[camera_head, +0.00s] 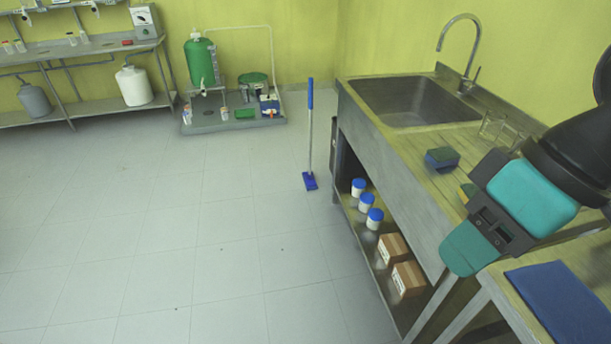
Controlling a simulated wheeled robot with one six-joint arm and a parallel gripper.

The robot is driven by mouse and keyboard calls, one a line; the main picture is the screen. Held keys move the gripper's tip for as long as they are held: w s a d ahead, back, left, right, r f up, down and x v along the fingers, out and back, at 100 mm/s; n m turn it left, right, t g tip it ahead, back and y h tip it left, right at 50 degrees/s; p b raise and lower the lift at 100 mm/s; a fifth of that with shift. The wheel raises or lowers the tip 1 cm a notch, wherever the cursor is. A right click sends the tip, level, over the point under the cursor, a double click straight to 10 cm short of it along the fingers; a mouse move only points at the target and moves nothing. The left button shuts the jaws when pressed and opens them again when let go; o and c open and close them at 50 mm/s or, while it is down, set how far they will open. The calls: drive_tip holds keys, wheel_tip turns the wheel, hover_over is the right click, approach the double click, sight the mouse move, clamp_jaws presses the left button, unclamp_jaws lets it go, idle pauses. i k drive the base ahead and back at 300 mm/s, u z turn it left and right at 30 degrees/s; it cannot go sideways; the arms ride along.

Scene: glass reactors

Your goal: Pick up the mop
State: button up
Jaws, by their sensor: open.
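The mop (309,140) stands upright on the tiled floor, just left of the sink counter's far end. It has a blue grip at the top, a thin pale pole and a flat blue head on the floor. Nothing covers it in this view. My gripper (472,245) is at the right of the view, in front of the sink counter, far to the right of the mop and nearer the camera. It is open and apart from the mop. Its fingertips are hard to make out from this angle, and I see nothing held.
The sink counter (408,158) runs along the right, with white blue-capped jars (367,202) and cardboard boxes (393,249) on its lower shelf. A grey tray (206,125) with a green tank (201,62) stands at the back wall. The floor left of the mop is clear.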

sight(308, 178)
drive_tip(key=u, duration=0.65)
drive_tip(key=i, duration=2.35)
drive_tip(key=z, duration=0.35)
drive_tip(key=i, duration=1.4)
drive_tip(key=z, duration=0.4)
